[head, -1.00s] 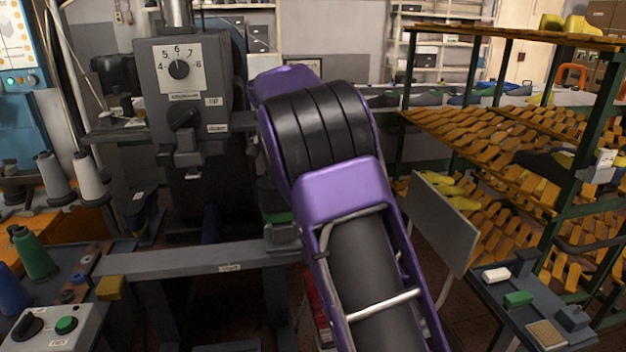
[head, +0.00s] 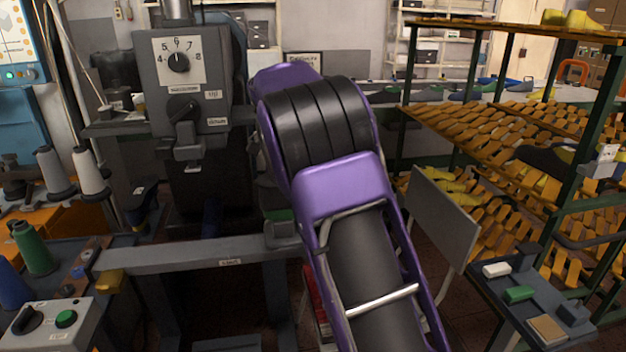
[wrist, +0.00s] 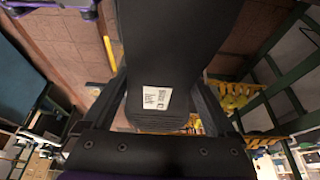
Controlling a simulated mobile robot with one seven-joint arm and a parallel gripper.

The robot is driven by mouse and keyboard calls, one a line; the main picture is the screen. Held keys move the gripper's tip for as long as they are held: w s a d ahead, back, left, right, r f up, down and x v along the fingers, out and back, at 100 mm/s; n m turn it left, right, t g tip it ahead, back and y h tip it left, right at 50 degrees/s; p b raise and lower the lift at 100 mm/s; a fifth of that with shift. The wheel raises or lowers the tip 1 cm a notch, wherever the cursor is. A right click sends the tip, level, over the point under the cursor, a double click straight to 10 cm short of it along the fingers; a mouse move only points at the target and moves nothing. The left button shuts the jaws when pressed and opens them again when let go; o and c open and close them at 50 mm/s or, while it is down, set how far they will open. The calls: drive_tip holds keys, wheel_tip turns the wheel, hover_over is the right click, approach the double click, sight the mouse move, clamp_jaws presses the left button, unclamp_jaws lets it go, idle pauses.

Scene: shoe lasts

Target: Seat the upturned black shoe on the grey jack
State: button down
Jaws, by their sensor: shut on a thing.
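A black shoe (wrist: 170,50) fills the upper middle of the wrist view, with a small white printed label (wrist: 157,98) near its lower end. My gripper (wrist: 160,82) is shut on it, with one dark finger on each side. The shoe's far end runs out of the top of the wrist view. In the head view my purple arm covers the middle, and neither my gripper nor the shoe shows there. I cannot make out the grey jack for sure in either view.
A grey machine (head: 180,110) with a dial stands left of my arm, above a grey beam (head: 200,255). A rack of yellow lasts (head: 500,135) stands on the right. A small dark table (head: 535,300) with blocks is at the lower right, and a control box (head: 45,322) at the lower left.

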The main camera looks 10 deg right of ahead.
unclamp_jaws()
drive_tip(key=p+v, duration=0.4)
drive_tip(key=v, duration=1.3)
drive_tip(key=shift+r, duration=0.3)
drive_tip(key=shift+s+a, duration=0.1)
drive_tip(key=shift+a, duration=0.05)
